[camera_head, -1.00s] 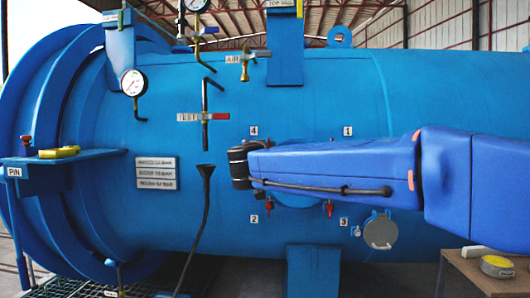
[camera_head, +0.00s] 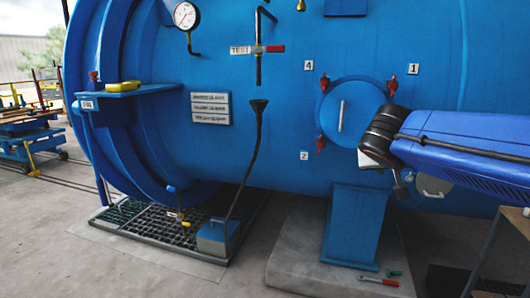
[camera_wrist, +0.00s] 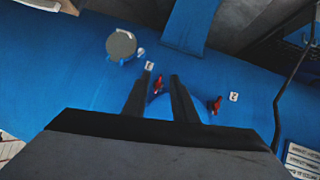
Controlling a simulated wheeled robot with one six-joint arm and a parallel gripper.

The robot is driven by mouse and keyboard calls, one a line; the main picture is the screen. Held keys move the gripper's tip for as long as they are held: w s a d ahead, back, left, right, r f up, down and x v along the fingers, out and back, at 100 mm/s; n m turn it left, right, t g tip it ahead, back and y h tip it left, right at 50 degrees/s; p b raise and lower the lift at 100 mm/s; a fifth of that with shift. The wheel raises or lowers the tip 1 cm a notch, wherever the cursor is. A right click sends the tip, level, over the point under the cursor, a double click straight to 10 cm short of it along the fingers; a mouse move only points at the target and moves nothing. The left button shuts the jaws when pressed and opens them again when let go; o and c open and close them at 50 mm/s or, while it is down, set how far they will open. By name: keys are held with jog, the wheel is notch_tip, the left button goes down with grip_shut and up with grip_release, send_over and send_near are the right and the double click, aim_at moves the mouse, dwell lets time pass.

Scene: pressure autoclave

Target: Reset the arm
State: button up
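My arm reaches in from the right in the head view, with its dark wrist joint in front of the blue pressure vessel (camera_head: 290,120). My gripper (camera_head: 402,192) is small there, pointing downward near the lower right of the round hatch (camera_head: 345,115). The gripper is open and empty. Behind the fingers, the hatch (camera_wrist: 160,105) is mostly hidden, with red clamps (camera_wrist: 216,104) beside it.
A blue support leg (camera_head: 353,225) stands on a concrete pad, with a red wrench (camera_head: 380,281) on the pad. A shelf (camera_head: 125,90) holds a yellow object. A small round cover (camera_wrist: 121,45) is near the fingers. A table (camera_head: 514,222) stands at the right edge.

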jog(key=s+a+f+n+g+y, duration=0.1)
jog(key=s+f+g+y, duration=0.1)
jog(key=s+f, duration=0.8)
jog(key=s+a+f+n+g+y, duration=0.2)
jog(key=s+f+y, duration=0.2)
jog(key=s+f, duration=0.7)
jog(key=s, duration=0.2)
jog(key=shift+s+a+g, duration=0.25)
jog(key=shift+s+g, duration=0.15)
jog(key=shift+f, duration=0.1)
